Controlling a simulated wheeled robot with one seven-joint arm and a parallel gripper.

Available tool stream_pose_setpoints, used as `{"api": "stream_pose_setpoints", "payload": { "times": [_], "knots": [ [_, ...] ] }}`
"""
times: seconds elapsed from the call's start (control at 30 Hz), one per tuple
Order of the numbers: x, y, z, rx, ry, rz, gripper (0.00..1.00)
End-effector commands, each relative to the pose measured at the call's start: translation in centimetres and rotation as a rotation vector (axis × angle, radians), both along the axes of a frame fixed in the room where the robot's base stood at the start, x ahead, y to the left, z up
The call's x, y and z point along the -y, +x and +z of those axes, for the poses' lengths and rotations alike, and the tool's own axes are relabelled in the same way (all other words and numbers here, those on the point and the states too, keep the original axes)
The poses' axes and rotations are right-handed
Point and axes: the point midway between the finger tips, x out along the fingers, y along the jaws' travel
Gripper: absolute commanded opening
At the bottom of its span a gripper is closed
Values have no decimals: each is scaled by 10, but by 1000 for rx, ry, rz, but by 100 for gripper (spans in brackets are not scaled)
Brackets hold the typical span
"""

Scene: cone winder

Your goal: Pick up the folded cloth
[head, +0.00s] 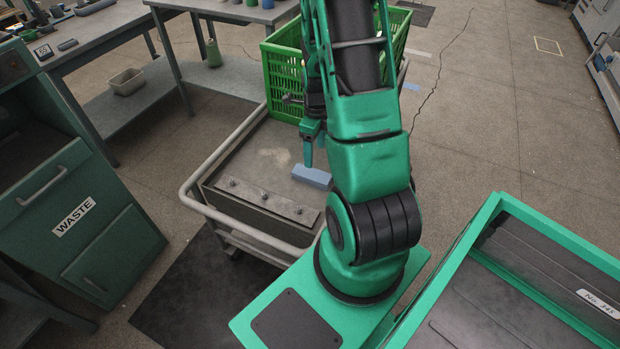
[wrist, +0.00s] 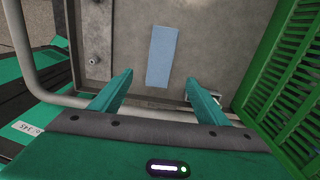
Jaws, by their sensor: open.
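The folded cloth (head: 311,176) is a light blue flat rectangle lying on the bed of the grey cart (head: 240,160). In the wrist view the cloth (wrist: 162,56) lies beyond my fingertips, centred between their lines, with its long side running away from me. My gripper (wrist: 160,82) is open and empty, with its two green fingers apart. In the head view my gripper (head: 308,155) is just above and to the left of the cloth, partly hidden by my arm. I cannot tell its exact height above the cart bed.
A green slatted crate (head: 283,70) stands on the cart behind the cloth. A bar with several bolts (head: 265,202) lies at the cart's near side. A tubular rail (head: 190,187) edges the cart. The green waste cabinet (head: 80,215) stands to the left.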

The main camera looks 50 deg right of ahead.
Motion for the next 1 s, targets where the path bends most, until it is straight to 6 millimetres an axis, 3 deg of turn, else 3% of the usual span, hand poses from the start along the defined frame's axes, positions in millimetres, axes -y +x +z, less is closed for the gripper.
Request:
{"api": "stream_pose_setpoints", "payload": {
  "times": [0.4, 0.67, 1.0],
  "knots": [
    [0, 1, -50, -2, 1, -26, 69],
    [0, 1, -63, 0, 1, -25, 69],
    [-1, 6, -102, -2, 1, -25, 69]
  ]
}}
